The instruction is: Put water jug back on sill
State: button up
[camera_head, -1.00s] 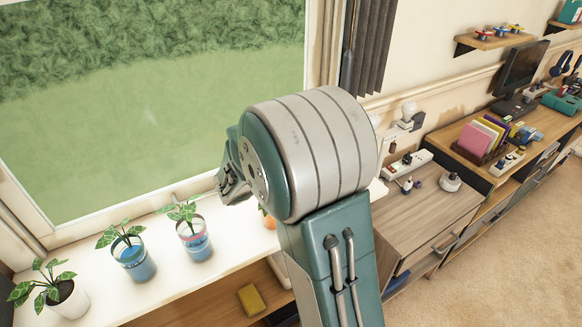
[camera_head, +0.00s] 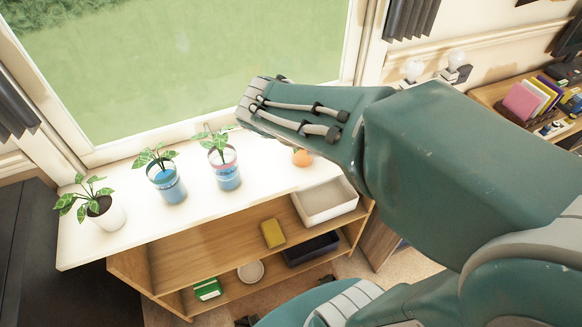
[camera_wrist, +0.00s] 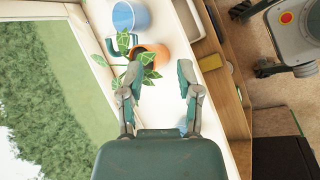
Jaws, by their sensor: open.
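My gripper (camera_wrist: 160,72) is open and empty in the wrist view, its fingers apart above the white sill. An orange pot (camera_wrist: 155,57) with a leafy plant is just ahead, its leaves close to the left finger. A blue round container (camera_wrist: 130,16), which may be the water jug, stands beyond the pot at the top. A teal curved piece beside it may be its handle; I cannot tell. In the head view my arm covers the gripper. The white sill (camera_head: 140,228) runs below the window, and no jug is clearly visible there.
Two blue plant containers (camera_head: 165,184) (camera_head: 228,172) and a white potted plant (camera_head: 103,212) stand along the sill. Below are a white tray (camera_head: 325,200), a yellow sponge (camera_head: 272,233) and a green box (camera_head: 207,289) on wooden shelves. Bare sill lies at the left front.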

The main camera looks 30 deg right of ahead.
jog(key=s+a+r+m+t+y, duration=0.3)
jog(key=s+a+m+y, duration=0.4)
jog(key=m, duration=0.4)
jog(key=shift+s+a+r, duration=0.15)
jog(key=shift+s+a, duration=0.45)
jog(key=shift+a, duration=0.65)
